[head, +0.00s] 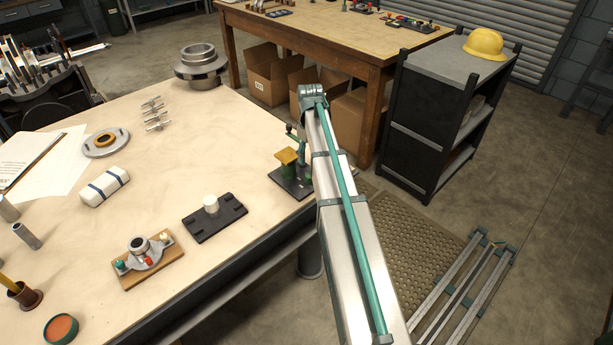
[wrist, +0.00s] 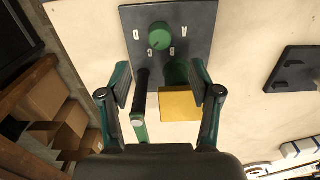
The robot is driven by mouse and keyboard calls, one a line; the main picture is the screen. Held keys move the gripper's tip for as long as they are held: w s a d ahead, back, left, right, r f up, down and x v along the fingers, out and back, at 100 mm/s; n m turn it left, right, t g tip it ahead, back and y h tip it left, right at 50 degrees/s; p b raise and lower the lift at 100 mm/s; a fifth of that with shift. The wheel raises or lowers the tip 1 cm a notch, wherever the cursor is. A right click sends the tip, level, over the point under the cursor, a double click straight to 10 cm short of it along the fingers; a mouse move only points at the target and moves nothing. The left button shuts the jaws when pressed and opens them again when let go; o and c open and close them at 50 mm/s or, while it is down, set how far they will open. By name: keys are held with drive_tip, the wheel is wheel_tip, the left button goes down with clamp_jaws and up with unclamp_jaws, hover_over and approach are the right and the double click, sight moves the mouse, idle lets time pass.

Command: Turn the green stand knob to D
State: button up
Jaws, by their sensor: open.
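The green stand knob (wrist: 161,36) sits on a dark plate (wrist: 198,15) in the wrist view. White letters lie around its near side; they look like D at the left, C and B nearest me, and A at the right. I cannot tell surely which letter the knob points to. My gripper (wrist: 161,74) is open, with its fingers apart and short of the knob in the picture, not touching it. In the head view the stand's dark base (head: 290,186) is at the table's right edge; my arm hides the knob there.
A yellow block (wrist: 180,105) and a black-handled green lever (wrist: 140,105) show between my fingers. A black fixture with a white cylinder (head: 210,205) and a wooden board with a metal flange (head: 148,260) stand left of the stand. Cardboard boxes (head: 270,78) lie beyond the table.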

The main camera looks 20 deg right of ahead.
sight(310, 178)
wheel_tip(310, 178, down, 10)
drive_tip(key=shift+r+p, duration=0.15)
drive_tip(key=shift+p, duration=1.05)
drive_tip(key=c, duration=1.1)
drive_tip(key=shift+c, duration=0.2)
drive_tip(key=shift+m, duration=0.4)
drive_tip(key=m+b, duration=0.1)
drive_tip(key=m, duration=0.2)
drive_tip(key=shift+m, duration=0.3)
drive_tip(key=shift+m+b, duration=0.65)
drive_tip(key=shift+m, duration=1.45)
